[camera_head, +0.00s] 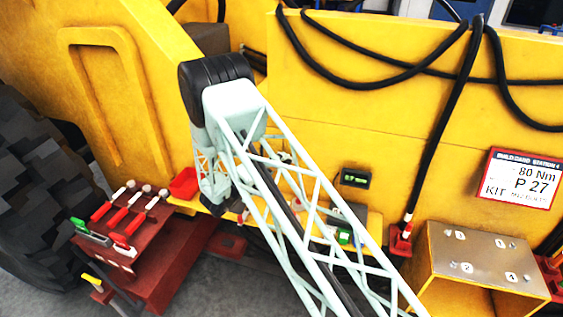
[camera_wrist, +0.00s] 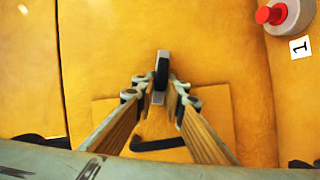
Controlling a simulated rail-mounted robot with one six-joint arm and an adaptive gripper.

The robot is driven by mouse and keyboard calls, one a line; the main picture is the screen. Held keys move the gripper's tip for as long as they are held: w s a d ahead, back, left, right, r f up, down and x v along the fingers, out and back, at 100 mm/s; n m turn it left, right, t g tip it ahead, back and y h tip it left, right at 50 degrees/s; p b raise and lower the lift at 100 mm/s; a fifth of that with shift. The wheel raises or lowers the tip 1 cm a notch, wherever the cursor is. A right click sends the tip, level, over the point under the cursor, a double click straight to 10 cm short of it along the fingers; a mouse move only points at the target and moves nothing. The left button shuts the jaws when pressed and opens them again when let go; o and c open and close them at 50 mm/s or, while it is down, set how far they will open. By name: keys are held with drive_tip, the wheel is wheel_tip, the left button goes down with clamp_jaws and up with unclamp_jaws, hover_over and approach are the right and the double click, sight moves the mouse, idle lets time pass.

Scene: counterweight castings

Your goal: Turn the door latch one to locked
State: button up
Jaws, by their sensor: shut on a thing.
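In the wrist view a small latch handle (camera_wrist: 161,68), grey with a black middle, stands out from a yellow panel (camera_wrist: 105,50). It points up and down the picture. My gripper (camera_wrist: 158,92) has its two fingers on either side of the handle and is shut on it. The latch's base is partly hidden by the fingers. A label "1" (camera_wrist: 300,47) is at the upper right beside a red knob on a grey round base (camera_wrist: 283,14). In the head view my arm hides the latch and the gripper's fingertips.
In the head view a red cart (camera_head: 120,255) with several red-handled tools stands at the left. Black hoses (camera_head: 455,110) hang at the right, above a numbered metal plate (camera_head: 480,255).

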drive_tip(key=shift+f+n+t+h+b, duration=0.2)
drive_tip(key=shift+n+h+b, duration=0.1)
drive_tip(key=shift+n, duration=0.35)
drive_tip(key=shift+f+n+t+h+b, duration=0.1)
drive_tip(key=shift+n+t+h+b, duration=0.15)
drive_tip(key=shift+n, duration=0.4)
drive_tip(key=o, duration=0.7)
drive_tip(key=shift+o, duration=0.2)
drive_tip(key=shift+a, duration=0.1)
drive_tip(key=v, duration=1.1)
drive_tip(key=shift+s+a, duration=0.2)
drive_tip(key=shift+s, duration=0.15)
drive_tip(key=shift+r, duration=0.1)
